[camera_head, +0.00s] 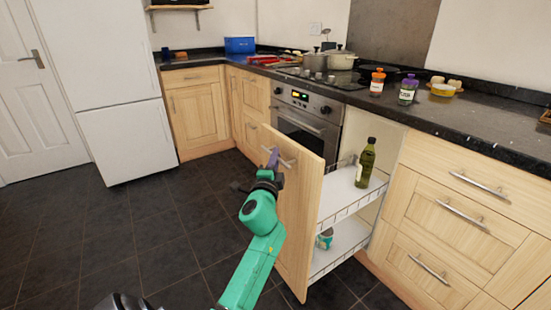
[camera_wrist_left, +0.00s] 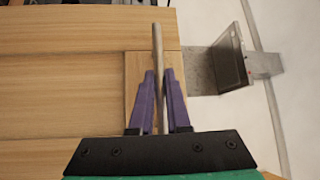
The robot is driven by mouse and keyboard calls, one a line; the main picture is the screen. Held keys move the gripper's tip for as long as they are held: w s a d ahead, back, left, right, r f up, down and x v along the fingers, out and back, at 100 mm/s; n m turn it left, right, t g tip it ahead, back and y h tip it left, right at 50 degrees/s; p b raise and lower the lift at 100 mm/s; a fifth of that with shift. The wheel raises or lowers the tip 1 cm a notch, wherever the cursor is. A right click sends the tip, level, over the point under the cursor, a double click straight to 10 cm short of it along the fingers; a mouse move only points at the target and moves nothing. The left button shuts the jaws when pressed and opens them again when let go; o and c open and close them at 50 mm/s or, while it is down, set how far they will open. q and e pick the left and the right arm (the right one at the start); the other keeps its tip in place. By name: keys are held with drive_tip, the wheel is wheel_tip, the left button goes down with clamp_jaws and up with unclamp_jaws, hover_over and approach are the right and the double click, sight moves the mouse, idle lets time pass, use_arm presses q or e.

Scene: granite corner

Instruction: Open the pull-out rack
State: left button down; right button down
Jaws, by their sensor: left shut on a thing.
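The pull-out rack (camera_head: 347,202) stands well out from the counter, with its tall wooden front (camera_head: 289,215) facing left and wire-edged white shelves behind it. A dark green bottle (camera_head: 366,163) stands on the upper shelf, and a small teal and white container (camera_head: 324,239) sits on the lower one. My left gripper (camera_head: 273,159) is at the top of the front, shut on the metal bar handle (camera_head: 285,160). In the left wrist view, the handle (camera_wrist_left: 158,55) runs between the purple fingers (camera_wrist_left: 160,85). My right gripper cannot be made out in these views.
Drawers (camera_head: 456,220) with bar handles are right of the rack, and an oven (camera_head: 306,121) is behind it. Pots (camera_head: 340,60) and jars (camera_head: 377,82) stand on the dark counter. The tiled floor (camera_head: 150,235) to the left is clear.

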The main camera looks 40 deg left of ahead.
use_arm(q)
drive_tip(key=shift+a+r, duration=0.1)
drive_tip(key=c, duration=0.9)
unclamp_jaws()
use_arm(e)
drive_tip(key=shift+s, duration=0.1)
drive_tip(key=shift+f, duration=0.1)
use_arm(q)
drive_tip(key=shift+s, duration=0.1)
drive_tip(key=b+v, duration=0.2)
drive_tip(key=v, duration=1.2)
drive_tip(key=shift+s, duration=0.2)
use_arm(e)
drive_tip(key=w+r, duration=0.2)
drive_tip(key=w, duration=0.1)
drive_tip(key=shift+a+r, duration=0.35)
drive_tip(key=shift+r, duration=0.05)
